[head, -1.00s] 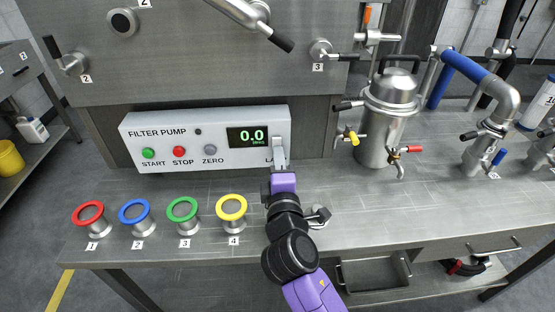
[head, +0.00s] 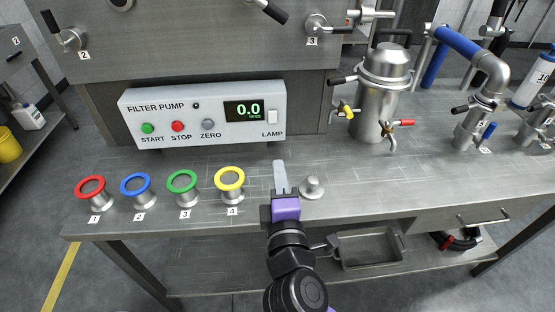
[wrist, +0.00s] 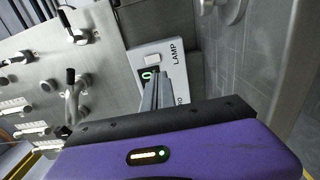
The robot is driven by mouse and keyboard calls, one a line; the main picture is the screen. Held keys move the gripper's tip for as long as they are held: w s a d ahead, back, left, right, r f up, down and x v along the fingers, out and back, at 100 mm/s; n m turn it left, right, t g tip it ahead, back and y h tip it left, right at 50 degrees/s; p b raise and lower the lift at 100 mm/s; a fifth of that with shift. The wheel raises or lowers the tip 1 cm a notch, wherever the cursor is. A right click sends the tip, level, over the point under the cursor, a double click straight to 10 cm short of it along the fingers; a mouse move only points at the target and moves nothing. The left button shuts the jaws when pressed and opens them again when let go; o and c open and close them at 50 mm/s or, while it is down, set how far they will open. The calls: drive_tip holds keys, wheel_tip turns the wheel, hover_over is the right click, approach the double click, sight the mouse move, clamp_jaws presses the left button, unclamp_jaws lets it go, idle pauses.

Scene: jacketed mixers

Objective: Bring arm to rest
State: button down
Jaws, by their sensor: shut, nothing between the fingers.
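My gripper (head: 280,178) is above the front part of the steel bench (head: 345,195), fingers pointing toward the filter pump panel (head: 203,113). Its fingers are together and hold nothing. In the wrist view the closed fingers (wrist: 157,92) point toward the panel, near its lamp switch (wrist: 153,57). In the head view the lamp switch (head: 272,117) is fully visible and the fingertips are apart from it. The panel display reads 0.0.
A small steel knob (head: 312,187) stands just right of my gripper. Red, blue, green and yellow ringed ports (head: 229,179) line the bench to the left. A steel vessel with valves (head: 378,95) stands at the back right. A tray (head: 370,252) lies on the lower shelf.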

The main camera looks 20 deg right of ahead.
drive_tip(key=shift+s+a, duration=0.1)
drive_tip(key=shift+s, duration=0.3)
drive_tip(key=s+a+f+m+t+y+p, duration=0.1)
drive_tip(key=s+a+m+y, duration=0.3)
drive_tip(key=s+a+y, duration=0.3)
drive_tip(key=s+d+m+g+p, duration=0.1)
drive_tip(key=s+d+m, duration=0.3)
drive_tip(key=s, duration=1)
drive_tip(key=s+d+m+g+h+p, duration=0.1)
drive_tip(key=s+d+m+p, duration=0.3)
drive_tip(key=s, duration=1)
drive_tip(key=shift+d+m+g, duration=0.8)
drive_tip(key=shift+m, duration=0.4)
